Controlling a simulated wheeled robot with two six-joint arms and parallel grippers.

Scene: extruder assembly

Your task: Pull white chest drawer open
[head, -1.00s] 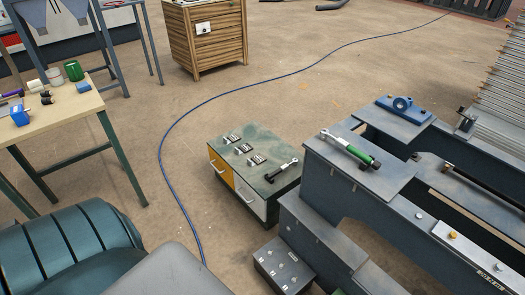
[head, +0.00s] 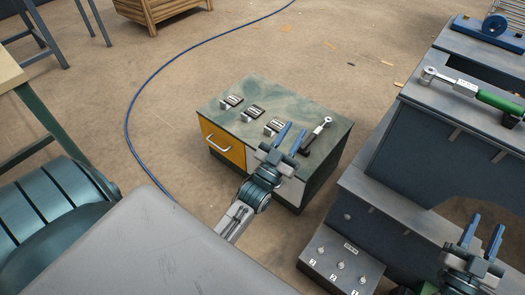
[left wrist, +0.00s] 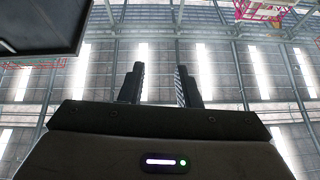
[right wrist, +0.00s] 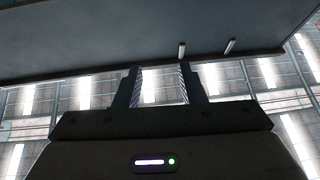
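The low chest (head: 240,104) has a green worn top, a yellow drawer (head: 222,146) with a light handle on its left, and a white drawer (head: 284,187) on its right. My left gripper (head: 291,136) is in front of the white drawer in the head view, hiding most of it and its handle. Its fingers are apart, pointing up, with nothing between them; the left wrist view (left wrist: 158,84) shows the same. My right gripper (head: 482,233) is at the lower right beside the dark machine, open and empty; it also shows in the right wrist view (right wrist: 160,86).
Several small metal parts (head: 253,113) and a ratchet wrench (head: 317,135) lie on the chest. The dark machine (head: 415,150) stands to the right, with a green-handled tool (head: 470,92) on it. A grey control box (head: 340,262) is in front. Open floor lies left, crossed by a blue cable (head: 137,152).

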